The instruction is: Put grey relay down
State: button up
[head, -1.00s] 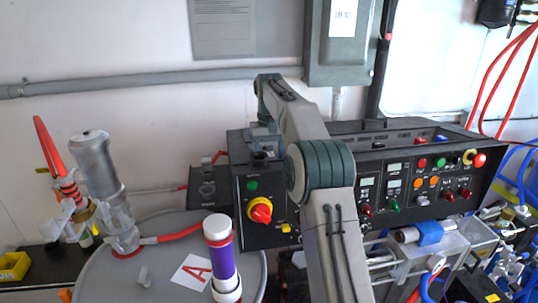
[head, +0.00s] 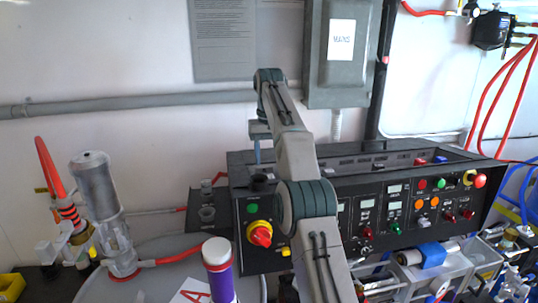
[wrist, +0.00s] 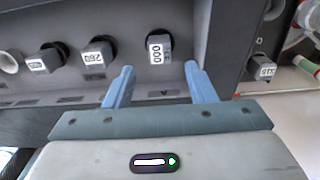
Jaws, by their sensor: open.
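My gripper (wrist: 158,82) is open, with its two blue-grey fingers apart. A small grey relay (wrist: 158,47) with a white number label stands in a dark round socket just beyond the fingertips, roughly in line with the gap between them. The fingers do not appear to touch it. In the head view my gripper (head: 259,135) points down above the left end of the black console (head: 330,190). The relay cannot be made out there.
Other labelled grey relays (wrist: 95,54) and (wrist: 43,61) sit in sockets to the left in the wrist view. Another relay (wrist: 263,68) is at the right. A red-yellow knob (head: 260,233) is on the console front. A grey wall box (head: 341,50) is behind.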

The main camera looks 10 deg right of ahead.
jog(key=shift+r, duration=0.2)
jog(key=shift+s+r, duration=0.15)
jog(key=shift+r, duration=0.1)
jog(key=s+r+t, duration=0.1)
jog(key=s+r, duration=0.2)
jog(key=s, duration=0.6)
jog(key=s+r+t, duration=0.2)
jog(key=s, duration=0.7)
jog(key=s+f, duration=0.7)
jog(key=s, duration=0.4)
jog(key=s+f+t, duration=0.1)
jog(key=s+f, duration=0.7)
jog(key=s, duration=0.3)
jog(key=shift+s+t, duration=0.15)
jog(key=shift+t, duration=0.15)
jog(key=shift+a+f, duration=0.1)
